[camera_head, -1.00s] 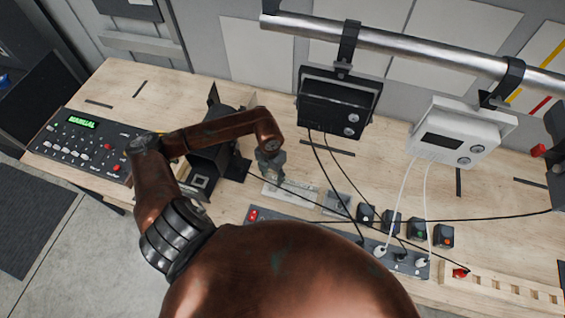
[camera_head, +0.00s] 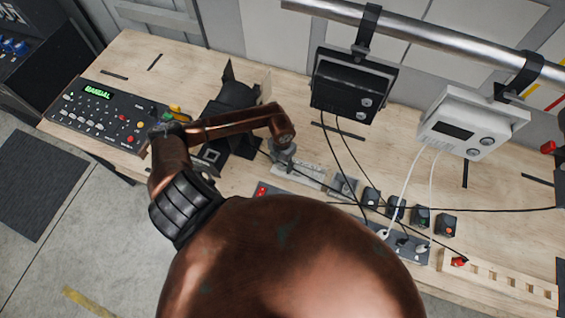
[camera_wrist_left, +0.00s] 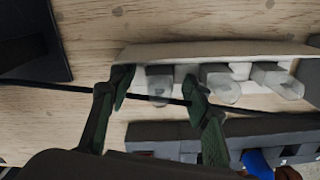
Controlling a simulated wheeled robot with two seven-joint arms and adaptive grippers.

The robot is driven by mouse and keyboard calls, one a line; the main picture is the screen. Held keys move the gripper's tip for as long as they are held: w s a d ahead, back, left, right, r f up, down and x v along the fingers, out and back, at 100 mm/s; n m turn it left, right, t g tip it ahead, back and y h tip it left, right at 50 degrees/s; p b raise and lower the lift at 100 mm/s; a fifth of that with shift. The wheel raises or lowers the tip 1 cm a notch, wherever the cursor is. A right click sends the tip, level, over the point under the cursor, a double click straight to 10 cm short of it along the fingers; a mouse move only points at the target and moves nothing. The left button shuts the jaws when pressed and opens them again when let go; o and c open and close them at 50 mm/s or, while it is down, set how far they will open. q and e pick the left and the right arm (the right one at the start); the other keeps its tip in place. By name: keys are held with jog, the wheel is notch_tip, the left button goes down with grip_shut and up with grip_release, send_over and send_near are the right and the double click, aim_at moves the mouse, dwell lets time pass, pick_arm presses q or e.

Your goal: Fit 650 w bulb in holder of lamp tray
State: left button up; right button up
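The lamp tray (camera_head: 312,178) is a pale narrow strip on the bench, in front of the black floodlight. In the left wrist view the lamp tray (camera_wrist_left: 145,54) holds several clear bulbs lying side by side, with their ends toward me. My left gripper (camera_head: 284,160) is low over the tray's left end. In the wrist view the left gripper (camera_wrist_left: 158,88) has its dark green fingers apart, one on each side of the leftmost bulb (camera_wrist_left: 160,84). I see no clear contact. I cannot read which bulb is 650 W. My right gripper is not in view.
A black floodlight (camera_head: 350,88) and a white one (camera_head: 470,122) hang from the rail, their cables crossing the bench. A control console (camera_head: 100,112) is at left. A socket strip (camera_wrist_left: 165,135) runs close in front of the tray. A wooden holed rack (camera_head: 500,278) is at right.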

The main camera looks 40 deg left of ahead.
aim_at(282, 161)
pick_arm(q)
grip_shut()
dwell(0.7)
jog(key=shift+r, duration=0.1)
jog(key=shift+r+p, duration=1.2)
jog(key=shift+r, duration=0.8)
